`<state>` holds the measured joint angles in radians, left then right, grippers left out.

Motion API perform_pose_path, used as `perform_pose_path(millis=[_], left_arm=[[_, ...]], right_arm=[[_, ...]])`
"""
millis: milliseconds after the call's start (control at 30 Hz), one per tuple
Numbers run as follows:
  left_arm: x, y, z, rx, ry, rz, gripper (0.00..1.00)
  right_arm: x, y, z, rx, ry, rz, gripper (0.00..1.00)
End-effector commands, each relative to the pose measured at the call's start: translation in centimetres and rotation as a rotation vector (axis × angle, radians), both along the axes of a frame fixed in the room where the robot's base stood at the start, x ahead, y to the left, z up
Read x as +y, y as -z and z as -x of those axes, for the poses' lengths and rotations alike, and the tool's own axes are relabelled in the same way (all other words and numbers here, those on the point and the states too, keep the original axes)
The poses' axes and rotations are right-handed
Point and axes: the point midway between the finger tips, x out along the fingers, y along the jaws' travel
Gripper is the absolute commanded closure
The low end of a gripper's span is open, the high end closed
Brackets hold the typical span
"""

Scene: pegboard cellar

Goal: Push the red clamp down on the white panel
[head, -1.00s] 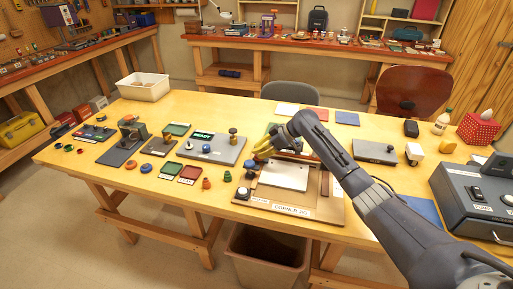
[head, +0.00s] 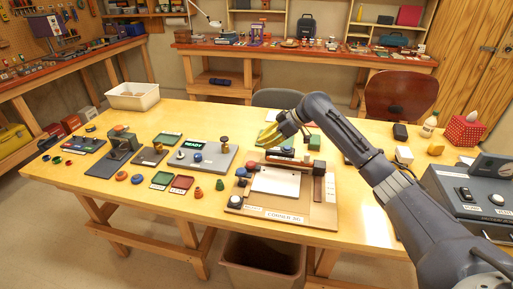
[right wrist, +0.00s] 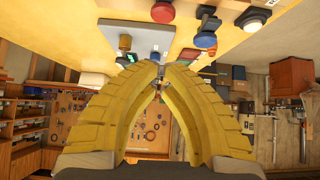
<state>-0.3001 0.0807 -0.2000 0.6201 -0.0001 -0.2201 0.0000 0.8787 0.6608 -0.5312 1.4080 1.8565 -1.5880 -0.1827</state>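The white panel (head: 275,182) lies flat on the tan corner jig (head: 285,212) at the table's front. A small red knob (head: 250,167), which looks like the red clamp, stands at the panel's upper left corner, beside a blue knob (head: 241,173). I cannot tell how far down it sits. My right gripper (head: 266,137), with yellow fingers, is above and behind the panel, apart from the red knob. In the right wrist view its fingertips (right wrist: 158,66) meet with nothing clearly between them. A red knob (right wrist: 162,12) shows there beyond the tips. My left gripper is out of view.
A grey device with a green READY screen (head: 193,143) stands left of the jig. A grey control box (head: 470,195) stands at the right edge.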

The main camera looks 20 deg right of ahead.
Motion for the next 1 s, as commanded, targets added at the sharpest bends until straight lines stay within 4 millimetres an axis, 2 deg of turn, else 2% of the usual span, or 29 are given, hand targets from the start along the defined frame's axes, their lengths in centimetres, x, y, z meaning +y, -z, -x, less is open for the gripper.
perform_pose_path(millis=[300, 1000], left_arm=[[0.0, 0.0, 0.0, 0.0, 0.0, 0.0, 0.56], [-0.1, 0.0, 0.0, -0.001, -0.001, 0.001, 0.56]], right_arm=[[-1.3, -1.6, 0.8, 0.0, -0.001, 0.0, 1.0], [-1.4, -1.6, 0.9, 0.001, -0.001, 0.0, 1.0]])
